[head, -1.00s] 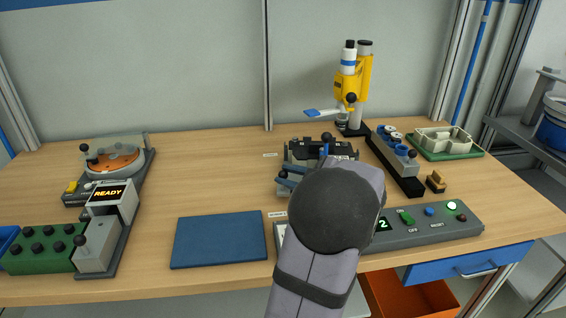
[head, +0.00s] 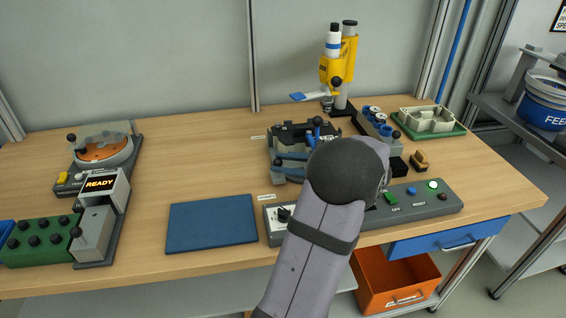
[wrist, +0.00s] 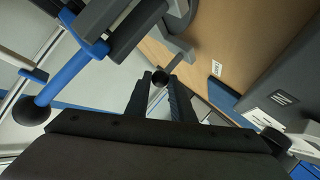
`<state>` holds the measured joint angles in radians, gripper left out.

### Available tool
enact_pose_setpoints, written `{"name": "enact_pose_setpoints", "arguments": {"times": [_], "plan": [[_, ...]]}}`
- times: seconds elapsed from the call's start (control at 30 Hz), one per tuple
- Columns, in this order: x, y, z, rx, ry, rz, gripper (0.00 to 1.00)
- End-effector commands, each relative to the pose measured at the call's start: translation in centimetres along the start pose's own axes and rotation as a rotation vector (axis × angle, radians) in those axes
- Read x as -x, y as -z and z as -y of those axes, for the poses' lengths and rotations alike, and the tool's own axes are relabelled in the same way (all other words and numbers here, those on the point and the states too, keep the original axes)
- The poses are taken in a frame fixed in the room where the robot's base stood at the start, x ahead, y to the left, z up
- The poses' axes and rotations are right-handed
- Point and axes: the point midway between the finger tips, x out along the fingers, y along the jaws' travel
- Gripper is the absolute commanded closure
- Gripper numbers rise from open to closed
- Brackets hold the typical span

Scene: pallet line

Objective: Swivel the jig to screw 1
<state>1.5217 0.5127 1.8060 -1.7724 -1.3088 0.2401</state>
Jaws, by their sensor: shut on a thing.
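The jig (head: 292,137) is a dark grey fixture with blue clamp levers and black knobs, at the middle of the bench in the head view. My forearm partly covers its right front. My gripper (wrist: 160,88) is hidden behind my arm in the head view. In the wrist view its dark fingers stand close on either side of a black ball knob (wrist: 159,78) and are shut on it. A blue clamp lever (wrist: 72,72) with a black knob shows at left in that view. I cannot make out any screw or a number on the jig.
A yellow tool on a stand (head: 338,72) with a blue lever rises behind the jig. A grey control box (head: 425,205) with buttons lies in front, partly under my arm. A blue mat (head: 212,223) lies left. The bench between the mat and the READY unit (head: 100,185) is clear.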

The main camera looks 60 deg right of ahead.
Motion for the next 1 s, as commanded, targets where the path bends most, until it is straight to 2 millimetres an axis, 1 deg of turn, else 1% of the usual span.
{"name": "enact_pose_setpoints", "arguments": {"times": [0.03,0.13,0.17,0.2,0.23,0.5,0.63,0.77,1.0], "plan": [[0.1,-0.4,0.3,-0.005,0.005,0.008,1.0],[0.1,-0.5,0.3,-0.006,0.005,0.008,1.0],[0.1,-0.5,0.3,-0.006,0.005,0.008,0.74],[0.1,-0.4,0.4,-0.006,0.005,0.008,0.64],[0.1,-0.4,0.3,-0.005,0.005,0.007,0.6],[0.1,-0.2,0.2,-0.003,0.002,0.004,0.6],[0.5,-0.2,0.1,-0.002,0.001,0.004,0.6],[1.8,-0.2,0.1,-0.002,-0.001,0.005,0.6],[5.1,-0.3,0.1,-0.002,0.0,0.007,0.6]]}}
